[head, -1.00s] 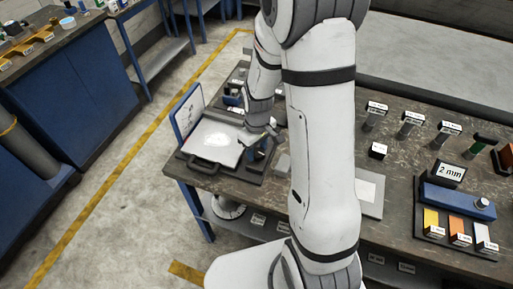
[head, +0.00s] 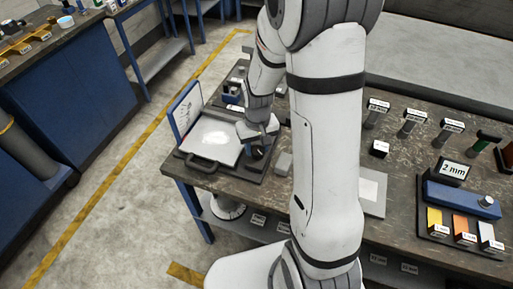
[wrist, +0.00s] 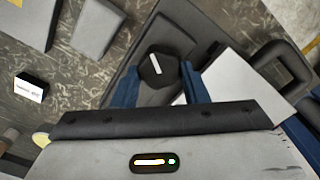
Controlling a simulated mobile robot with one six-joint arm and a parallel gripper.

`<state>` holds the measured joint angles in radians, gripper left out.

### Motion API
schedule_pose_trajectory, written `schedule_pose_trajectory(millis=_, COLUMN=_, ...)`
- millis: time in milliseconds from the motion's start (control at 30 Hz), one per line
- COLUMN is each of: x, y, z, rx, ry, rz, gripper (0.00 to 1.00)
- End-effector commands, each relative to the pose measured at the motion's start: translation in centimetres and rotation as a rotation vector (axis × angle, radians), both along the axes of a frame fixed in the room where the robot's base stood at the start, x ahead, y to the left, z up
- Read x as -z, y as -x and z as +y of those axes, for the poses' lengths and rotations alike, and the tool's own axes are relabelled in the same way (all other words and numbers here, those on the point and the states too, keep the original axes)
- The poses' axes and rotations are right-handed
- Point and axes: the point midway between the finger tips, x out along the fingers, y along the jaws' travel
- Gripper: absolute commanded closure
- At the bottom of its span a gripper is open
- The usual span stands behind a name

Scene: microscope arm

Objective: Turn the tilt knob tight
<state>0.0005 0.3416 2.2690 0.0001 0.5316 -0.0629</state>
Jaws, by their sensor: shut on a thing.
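The tilt knob (wrist: 157,69) is black and many-sided with a white line on its face. It sits on a dark base in the wrist view, between the two blue fingers of my gripper (wrist: 160,80). My gripper is shut on the knob. In the head view the knob (head: 258,153) shows small and dark just below my gripper (head: 257,140), at the right edge of a device with a white plate (head: 212,141). The fingertip contact is partly hidden by the knob and gripper body.
A blue-backed panel (head: 186,110) stands left of the plate. A black handle (head: 203,163) is at its front. A grey block (head: 284,164) lies right of the knob. Labelled posts and a blue gauge unit (head: 460,198) stand farther right on the workbench.

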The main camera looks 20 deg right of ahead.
Motion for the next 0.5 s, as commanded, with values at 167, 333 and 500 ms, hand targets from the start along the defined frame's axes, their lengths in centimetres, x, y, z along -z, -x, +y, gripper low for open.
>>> schedule_pose_trajectory(millis=167, x=0.12, y=-0.08, z=-0.09, rx=0.168, ry=0.0, rz=-0.003, gripper=0.83)
schedule_pose_trajectory(millis=333, x=0.13, y=-0.07, z=-0.15, rx=0.329, ry=0.0, rz=-0.003, gripper=0.83)
schedule_pose_trajectory(millis=500, x=0.08, y=-0.05, z=-0.21, rx=0.49, ry=-0.001, rz=-0.004, gripper=0.83)
